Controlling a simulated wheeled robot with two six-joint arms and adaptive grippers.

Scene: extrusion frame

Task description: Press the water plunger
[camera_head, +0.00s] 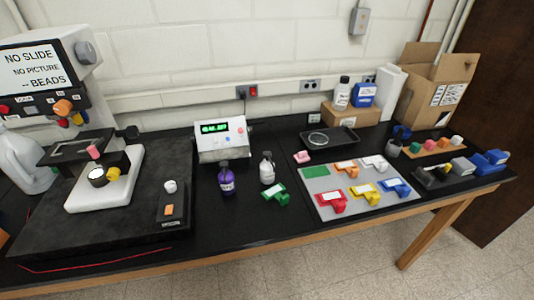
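I cannot tell for sure which item is the water plunger, as no readable label for it shows. Two small bottles with tops stand upright on the black bench: a purple one (227,178) and a white one (267,168). They are in front of a grey device (220,140) with a green lit display. A small black box (172,204) with a white knob on top and an orange patch sits left of the purple bottle. Neither of my grippers is in view.
A microscope-like machine (85,75) with a sign stands at the left on a dark slab. A grey board (372,204) with coloured blocks lies right of centre, near a green block (275,194). A black tray (331,137) and cardboard box (436,85) are behind. Bare bench lies front centre.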

